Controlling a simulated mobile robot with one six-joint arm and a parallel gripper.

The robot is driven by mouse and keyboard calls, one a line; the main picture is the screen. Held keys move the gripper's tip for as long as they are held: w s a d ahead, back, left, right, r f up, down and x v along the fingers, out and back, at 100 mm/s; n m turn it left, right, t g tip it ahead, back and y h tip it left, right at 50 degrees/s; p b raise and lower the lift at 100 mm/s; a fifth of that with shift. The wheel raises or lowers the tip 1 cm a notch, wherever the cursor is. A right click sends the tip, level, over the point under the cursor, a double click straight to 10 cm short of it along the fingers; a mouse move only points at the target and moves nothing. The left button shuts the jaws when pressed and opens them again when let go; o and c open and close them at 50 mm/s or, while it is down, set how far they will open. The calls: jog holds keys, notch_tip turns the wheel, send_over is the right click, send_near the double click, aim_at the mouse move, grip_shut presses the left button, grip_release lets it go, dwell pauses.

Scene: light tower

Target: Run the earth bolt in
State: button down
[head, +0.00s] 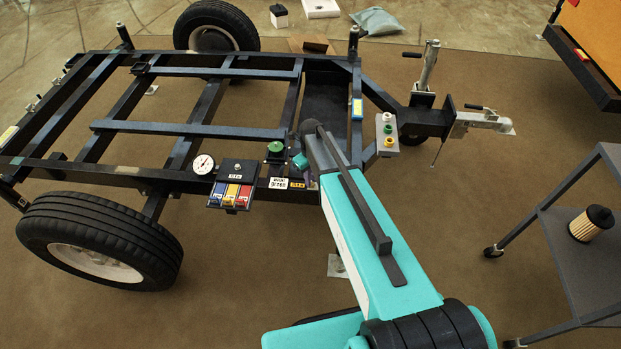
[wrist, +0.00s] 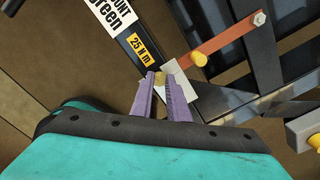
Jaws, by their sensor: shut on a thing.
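In the wrist view the two purple fingers of my gripper (wrist: 161,88) are closed around a small brass-coloured piece (wrist: 160,77), most likely the earth bolt. It is at the edge of a pale metal plate (wrist: 180,80) on the black frame. I cannot tell how deep it sits, and its lower part is hidden. A copper-coloured strap (wrist: 228,40) runs beside it, with a brass stud (wrist: 200,59) at its near end and a pale bolt head (wrist: 258,19) at its far end. In the head view my arm hides most of the gripper and the bolt.
The black trailer frame (head: 190,132) carries a dial gauge (head: 203,164), coloured blocks (head: 231,194), a green knob (head: 276,146) and labels, one reading 25 N m (wrist: 142,48). A grey box with coloured buttons (head: 387,130) is right of my arm. A cart (head: 570,240) stands at far right.

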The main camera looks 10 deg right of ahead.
jog(key=shift+w+r, duration=0.2)
dwell(0.3)
jog(key=c, duration=1.8)
grip_release()
jog(key=shift+o, duration=0.6)
jog(key=shift+s+f, duration=0.1)
jog(key=shift+s, duration=0.05)
notch_tip(320, 180, up, 14)
jog(key=shift+s+f, duration=0.1)
jog(key=shift+f, duration=0.05)
